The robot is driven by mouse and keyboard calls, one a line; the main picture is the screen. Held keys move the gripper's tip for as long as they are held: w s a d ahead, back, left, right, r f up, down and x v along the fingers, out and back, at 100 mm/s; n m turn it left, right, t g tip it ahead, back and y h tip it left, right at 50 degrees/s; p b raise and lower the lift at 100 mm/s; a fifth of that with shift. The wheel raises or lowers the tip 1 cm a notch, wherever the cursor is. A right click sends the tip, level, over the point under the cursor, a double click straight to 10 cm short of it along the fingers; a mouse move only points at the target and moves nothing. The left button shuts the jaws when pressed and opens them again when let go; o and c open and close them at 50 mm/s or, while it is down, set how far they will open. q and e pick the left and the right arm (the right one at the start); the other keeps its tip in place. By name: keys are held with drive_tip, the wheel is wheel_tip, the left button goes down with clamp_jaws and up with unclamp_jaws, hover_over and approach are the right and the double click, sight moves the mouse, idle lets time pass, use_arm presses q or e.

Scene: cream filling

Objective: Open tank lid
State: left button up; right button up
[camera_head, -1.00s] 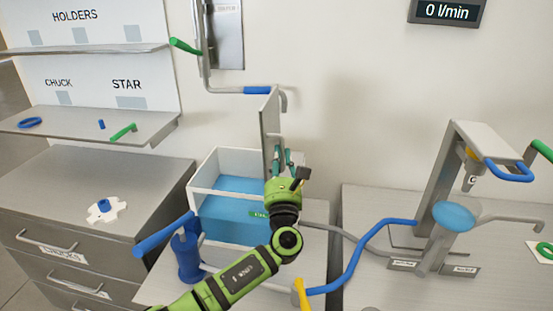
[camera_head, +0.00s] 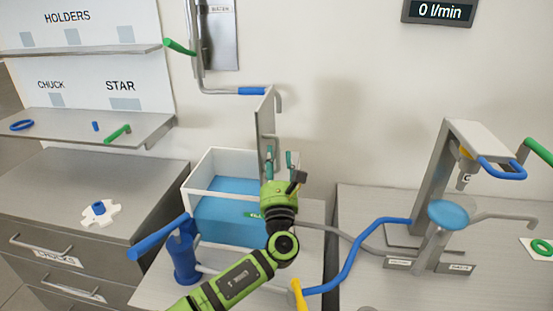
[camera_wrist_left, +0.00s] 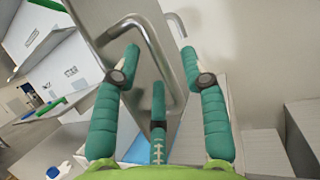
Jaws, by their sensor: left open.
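The tank (camera_head: 196,196) is a white-walled box with blue liquid inside, on the bench in the middle of the head view. Its grey metal lid (camera_head: 265,115) stands upright at the tank's right side, leaving the top uncovered. In the left wrist view the lid (camera_wrist_left: 118,12) carries a bent silver handle (camera_wrist_left: 150,38). My left gripper (camera_head: 280,160) is beside the lid, its green fingers pointing up. In the wrist view the fingers (camera_wrist_left: 158,62) are spread open with the handle between them; I cannot tell whether any finger touches it. My right gripper is not in view.
A blue pump (camera_head: 184,255) with a lever stands in front of the tank. A blue-handled pipe (camera_head: 355,258) crosses the bench to the right, near a yellow handle (camera_head: 298,294). A grey press-like stand (camera_head: 440,190) is at right. A wall pipe (camera_head: 222,91) ends above the tank.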

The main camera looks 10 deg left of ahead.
use_arm(q)
drive_tip(key=v, duration=1.1)
drive_tip(key=shift+s+f, duration=0.1)
